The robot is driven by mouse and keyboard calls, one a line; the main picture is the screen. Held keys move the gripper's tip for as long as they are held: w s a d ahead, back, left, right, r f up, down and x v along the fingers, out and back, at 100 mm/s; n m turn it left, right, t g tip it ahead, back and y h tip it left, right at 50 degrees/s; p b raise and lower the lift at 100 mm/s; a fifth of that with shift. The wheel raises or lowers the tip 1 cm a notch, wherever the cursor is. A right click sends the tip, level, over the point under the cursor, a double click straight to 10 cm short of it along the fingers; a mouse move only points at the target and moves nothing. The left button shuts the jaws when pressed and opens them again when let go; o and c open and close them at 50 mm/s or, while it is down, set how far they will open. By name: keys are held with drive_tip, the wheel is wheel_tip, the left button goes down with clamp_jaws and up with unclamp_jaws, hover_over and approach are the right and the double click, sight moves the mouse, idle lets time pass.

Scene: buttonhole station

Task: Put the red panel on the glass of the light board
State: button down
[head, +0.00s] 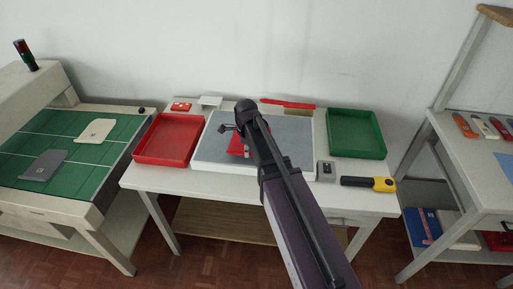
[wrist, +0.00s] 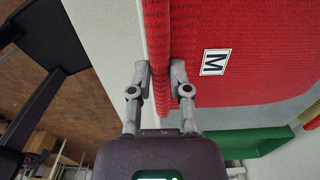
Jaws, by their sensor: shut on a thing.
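The red panel (wrist: 240,40) is a ribbed knit piece with a white label marked M. My gripper (wrist: 167,75) is shut on a folded edge of it in the wrist view. In the head view part of the red panel (head: 237,144) shows over the light board, beside my gripper (head: 229,128); my arm hides the rest. The light board (head: 213,150) has a pale frame and a grey glass face and lies on the table. I cannot tell whether the panel touches the glass.
A red tray (head: 168,138) stands left of the board and a green tray (head: 355,133) right. A small grey box (head: 326,171) and a yellow-black tool (head: 369,184) lie at the front right. Small red items (head: 287,103) lie along the back. Side tables flank the station.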

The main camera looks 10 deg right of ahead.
drive_tip(key=w+d, duration=0.2)
drive_tip(key=w, duration=0.1)
drive_tip(key=w+d, duration=0.1)
drive_tip(key=shift+w+f, duration=0.2)
drive_tip(key=shift+f, duration=0.05)
drive_tip(key=shift+w+d, duration=0.2)
drive_tip(key=shift+w, duration=0.2)
drive_tip(key=shift+w+d+f+b, duration=0.2)
drive_tip(key=shift+f+b, duration=0.1)
drive_tip(key=shift+b, duration=0.2)
drive_tip(key=shift+f+b, duration=1.55)
drive_tip(key=shift+f, duration=0.1)
drive_tip(key=c, duration=0.6)
unclamp_jaws()
